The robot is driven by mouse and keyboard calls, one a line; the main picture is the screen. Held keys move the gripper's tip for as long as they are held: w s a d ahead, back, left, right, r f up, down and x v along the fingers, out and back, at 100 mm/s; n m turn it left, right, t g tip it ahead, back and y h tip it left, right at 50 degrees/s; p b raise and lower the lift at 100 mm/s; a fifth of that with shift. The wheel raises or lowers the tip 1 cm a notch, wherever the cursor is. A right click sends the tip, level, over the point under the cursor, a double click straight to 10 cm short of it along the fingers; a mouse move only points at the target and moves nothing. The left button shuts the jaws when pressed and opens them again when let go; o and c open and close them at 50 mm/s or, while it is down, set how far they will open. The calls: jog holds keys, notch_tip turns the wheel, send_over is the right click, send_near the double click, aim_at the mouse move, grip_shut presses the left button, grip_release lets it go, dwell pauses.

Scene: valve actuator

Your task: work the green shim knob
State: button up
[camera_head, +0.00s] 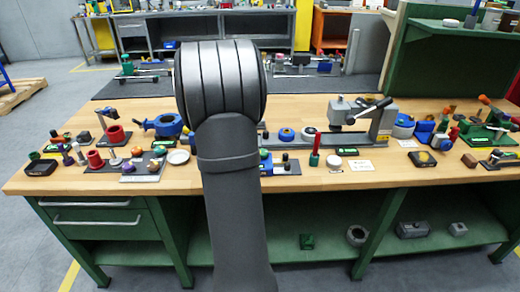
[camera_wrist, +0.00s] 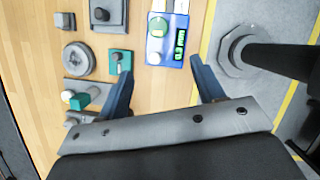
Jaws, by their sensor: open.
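Which part is the green shim knob I cannot tell for certain. In the wrist view a small teal-green plate with a dark round knob (camera_wrist: 117,59) lies just beyond the left fingertip. A teal-green block (camera_wrist: 79,101) sits on a grey plate further left. A blue panel (camera_wrist: 180,45) with a green-lit display and small round parts lies ahead, between the finger lines. My gripper (camera_wrist: 160,70) is open, with nothing between its two fingers. In the head view my arm hides the gripper and the middle of the bench.
The wooden bench (camera_head: 400,178) is crowded with fixtures. A grey lever device (camera_head: 362,115) stands right of my arm, beside a red-handled post (camera_head: 315,150). In the wrist view a grey disc (camera_wrist: 77,57) lies left, and a dark post on a hexagonal base (camera_wrist: 235,50) stands right.

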jog(key=shift+n, duration=0.4)
jog(key=x, duration=1.6)
jog(key=shift+w+d+f, duration=0.2)
jog(key=shift+d+f, duration=0.1)
jog(key=c, duration=1)
